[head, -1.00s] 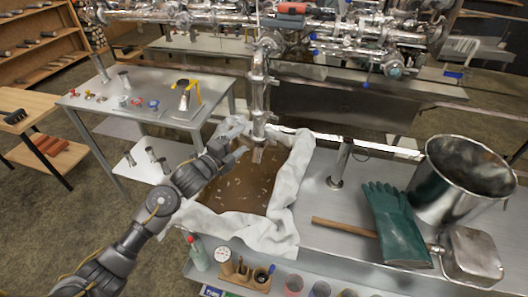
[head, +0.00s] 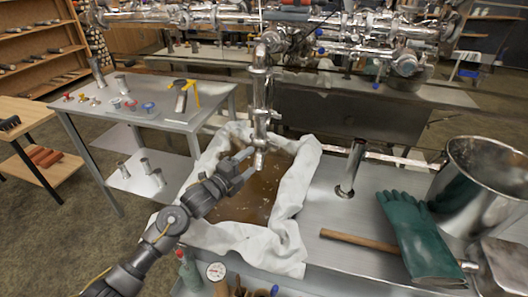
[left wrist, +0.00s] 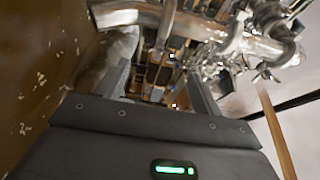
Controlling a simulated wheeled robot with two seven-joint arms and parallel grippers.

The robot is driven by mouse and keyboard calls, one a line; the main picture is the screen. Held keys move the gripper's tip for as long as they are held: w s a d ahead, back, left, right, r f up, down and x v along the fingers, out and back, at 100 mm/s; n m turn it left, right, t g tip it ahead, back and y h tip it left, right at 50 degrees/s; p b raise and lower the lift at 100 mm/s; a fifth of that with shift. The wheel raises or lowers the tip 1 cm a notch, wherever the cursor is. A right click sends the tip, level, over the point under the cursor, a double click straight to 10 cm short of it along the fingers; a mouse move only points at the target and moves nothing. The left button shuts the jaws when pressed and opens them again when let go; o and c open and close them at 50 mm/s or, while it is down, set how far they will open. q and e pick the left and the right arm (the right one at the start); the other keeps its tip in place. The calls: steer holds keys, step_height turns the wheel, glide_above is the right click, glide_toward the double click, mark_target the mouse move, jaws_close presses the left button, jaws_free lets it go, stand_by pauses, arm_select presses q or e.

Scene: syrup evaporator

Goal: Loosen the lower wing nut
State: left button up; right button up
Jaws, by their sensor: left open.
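The steel pipe (head: 259,92) hangs down from the overhead pipework, over a cloth-lined pan of brown liquid. A clamp (head: 266,114) sits low on this pipe; its wing nut is too small to make out clearly. My left gripper (head: 249,163) is open, its fingers just left of the pipe's lower end and below the clamp. I cannot tell if they touch the pipe. In the left wrist view, the open jaws (left wrist: 160,88) have shiny pipework beyond them, and no wing nut is clearly visible between them. My right gripper is not in view.
White cloth (head: 292,190) drapes over the pan's rim. Right of it lie a wooden-handled tool (head: 360,241), a green glove (head: 414,235) and a large steel pot (head: 482,185). A side table (head: 150,112) with small parts stands at left.

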arm_select(q)
steer(key=x, duration=0.8)
steer(key=shift+w+d, duration=0.2)
steer(key=c, duration=1)
steer(key=shift+o, duration=0.2)
steer(key=n, duration=0.4)
steer(key=shift+t, duration=0.3)
steer(key=o, duration=1)
steer(key=shift+f, duration=0.1)
steer(key=shift+c, duration=0.2)
steer(key=shift+s, duration=0.1)
steer(key=v, duration=1)
steer(key=shift+s+a, duration=0.2)
steer(key=shift+a, duration=0.05)
